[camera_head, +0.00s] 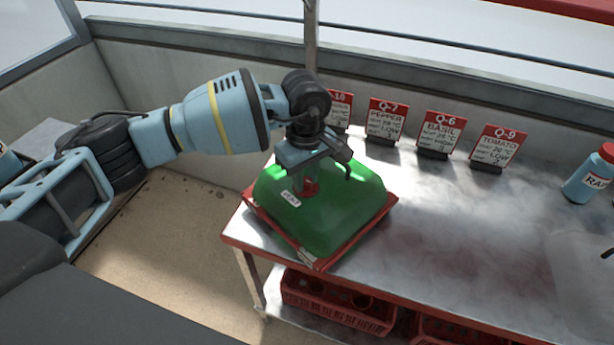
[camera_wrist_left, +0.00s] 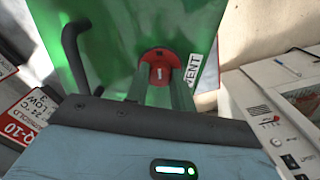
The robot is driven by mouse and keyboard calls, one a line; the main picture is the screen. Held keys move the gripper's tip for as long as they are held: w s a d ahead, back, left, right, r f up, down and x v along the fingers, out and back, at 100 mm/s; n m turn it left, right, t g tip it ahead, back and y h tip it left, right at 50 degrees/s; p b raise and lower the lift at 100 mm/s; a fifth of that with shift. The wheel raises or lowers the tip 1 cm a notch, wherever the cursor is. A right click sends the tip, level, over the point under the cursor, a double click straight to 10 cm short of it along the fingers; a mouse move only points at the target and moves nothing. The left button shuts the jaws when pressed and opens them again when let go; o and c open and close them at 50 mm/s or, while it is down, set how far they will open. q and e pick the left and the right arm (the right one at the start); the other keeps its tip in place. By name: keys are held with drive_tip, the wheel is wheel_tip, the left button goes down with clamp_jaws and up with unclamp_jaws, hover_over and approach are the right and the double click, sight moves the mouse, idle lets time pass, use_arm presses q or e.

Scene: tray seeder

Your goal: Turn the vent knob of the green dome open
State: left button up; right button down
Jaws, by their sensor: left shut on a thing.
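The green dome (camera_head: 335,215) sits on a red-edged tray (camera_head: 318,262) at the left end of the metal bench. Its red vent knob (camera_head: 310,187) is on the top, beside a white VENT label (camera_head: 291,198). My left gripper (camera_head: 305,182) points down from above and is shut on the knob. In the left wrist view the two fingers stand on either side of the red knob (camera_wrist_left: 159,56), which has a small white mark. The label (camera_wrist_left: 194,71) reads VENT there. A dark curved handle (camera_wrist_left: 76,55) shows on the dome. My right gripper is not in view.
Several red-and-white cards, including PEPPER (camera_head: 387,120) and BASIL (camera_head: 438,133), stand along the bench's back. A blue bottle with a red cap (camera_head: 588,178) is at the far right. Red crates (camera_head: 338,303) sit on the lower shelf. The bench middle (camera_head: 450,220) is clear.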

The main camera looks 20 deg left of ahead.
sight(306, 180)
use_arm(q)
drive_tip(key=shift+m, duration=0.8)
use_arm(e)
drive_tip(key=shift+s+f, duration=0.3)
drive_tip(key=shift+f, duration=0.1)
use_arm(q)
drive_tip(key=shift+b, duration=0.3)
drive_tip(key=o, duration=1)
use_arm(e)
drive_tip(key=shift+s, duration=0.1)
use_arm(q)
drive_tip(key=shift+r, duration=3.9)
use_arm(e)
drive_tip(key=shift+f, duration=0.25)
